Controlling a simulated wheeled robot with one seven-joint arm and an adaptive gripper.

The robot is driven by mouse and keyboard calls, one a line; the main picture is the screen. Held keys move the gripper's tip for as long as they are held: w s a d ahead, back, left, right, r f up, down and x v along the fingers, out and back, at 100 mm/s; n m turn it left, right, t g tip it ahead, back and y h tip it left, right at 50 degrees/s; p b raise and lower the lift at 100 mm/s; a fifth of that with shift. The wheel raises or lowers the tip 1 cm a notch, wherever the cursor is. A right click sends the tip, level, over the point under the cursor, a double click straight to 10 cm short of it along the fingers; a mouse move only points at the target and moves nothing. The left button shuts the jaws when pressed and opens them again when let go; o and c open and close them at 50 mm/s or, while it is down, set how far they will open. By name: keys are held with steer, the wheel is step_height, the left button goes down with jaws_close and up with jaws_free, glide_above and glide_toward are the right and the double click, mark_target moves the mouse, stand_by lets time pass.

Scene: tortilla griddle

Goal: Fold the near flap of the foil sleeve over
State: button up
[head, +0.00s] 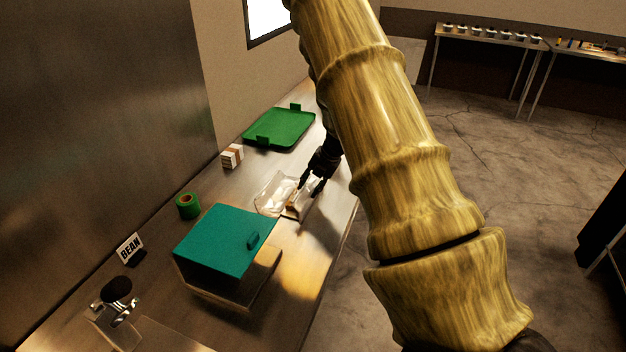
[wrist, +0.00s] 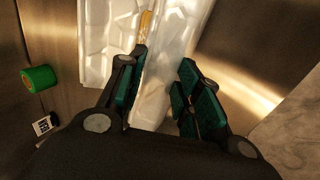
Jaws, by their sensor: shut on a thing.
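The pale, shiny foil sleeve (head: 271,194) lies on the steel counter, with crinkled facets. In the wrist view its left part (wrist: 102,40) lies flat, and the near flap (wrist: 168,70) stands up between my finger pads. A narrow golden-brown filling (wrist: 146,24) shows in the gap between the two parts. My gripper (head: 304,190) is at the sleeve's right side, pointing down. In the wrist view my gripper (wrist: 164,66) has its teal pads either side of the flap and is shut on it. My fingers hide part of the flap.
A teal-lidded box (head: 222,238) stands in front of the sleeve. A green tray (head: 277,130) lies behind it. A green tape roll (head: 187,205), a small white-and-brown block (head: 232,156) and a sign (head: 130,248) stand along the wall. The counter's edge is close on the right.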

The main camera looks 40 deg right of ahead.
steer(key=shift+w+a+r+g+p, duration=0.15)
steer(key=shift+w+g+p, duration=0.2)
steer(key=shift+p, duration=0.65)
steer(key=shift+h+p, duration=0.3)
steer(key=shift+p, duration=0.05)
steer(key=shift+a+f+g, duration=0.1)
steer(key=shift+f+g, duration=0.15)
steer(key=o, duration=0.9)
steer(key=shift+w, duration=0.1)
steer(key=shift+c, duration=0.2)
steer(key=shift+o, duration=0.4)
steer(key=shift+w+f, duration=0.1)
steer(key=shift+w, duration=0.05)
steer(key=shift+s+r, duration=0.2)
steer(key=shift+r, duration=0.05)
steer(key=v, duration=1.1)
steer(key=shift+r, duration=0.25)
steer(key=shift+f, duration=0.1)
